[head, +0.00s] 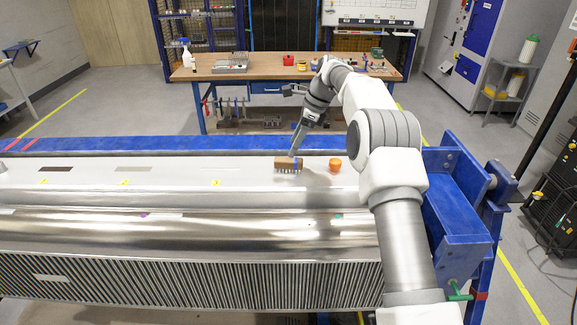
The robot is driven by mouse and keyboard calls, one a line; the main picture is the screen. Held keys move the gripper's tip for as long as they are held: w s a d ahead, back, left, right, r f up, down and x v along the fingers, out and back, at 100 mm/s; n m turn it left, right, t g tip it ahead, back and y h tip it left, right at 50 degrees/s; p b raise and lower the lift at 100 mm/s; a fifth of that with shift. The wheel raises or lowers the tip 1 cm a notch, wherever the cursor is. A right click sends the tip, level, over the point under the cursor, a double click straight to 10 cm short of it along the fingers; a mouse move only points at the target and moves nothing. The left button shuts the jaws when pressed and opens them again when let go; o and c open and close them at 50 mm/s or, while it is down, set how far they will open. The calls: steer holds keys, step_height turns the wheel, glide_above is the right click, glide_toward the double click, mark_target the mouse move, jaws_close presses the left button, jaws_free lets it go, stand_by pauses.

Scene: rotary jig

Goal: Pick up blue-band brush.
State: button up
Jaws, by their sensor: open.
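The blue-band brush (285,164) has a brown wooden block, bristles pointing down and a blue band at its right end. It sits on the flat pale top of the metal workpiece (90,178). My gripper (296,150) reaches down to the brush's right end, by the blue band. It is open. The fingertips overlap the brush in this view, and I cannot tell whether they touch it or straddle it.
A small orange cup-like object (335,164) stands just right of the brush. A blue beam (130,145) runs behind the workpiece. A blue jig end frame (458,205) stands at the right. A workbench (225,73) with tools stands farther back. The workpiece top left of the brush is mostly clear.

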mark_target(289, 159)
steer(key=shift+s+d+p+x, duration=0.15)
steer(key=shift+p+x, duration=0.2)
steer(key=shift+x, duration=1.3)
steer(key=shift+s+d+p+x, duration=0.15)
steer(key=shift+p+x, duration=0.15)
steer(key=shift+x, duration=1.35)
steer(key=shift+f, duration=0.15)
steer(key=shift+c, duration=0.3)
jaws_close()
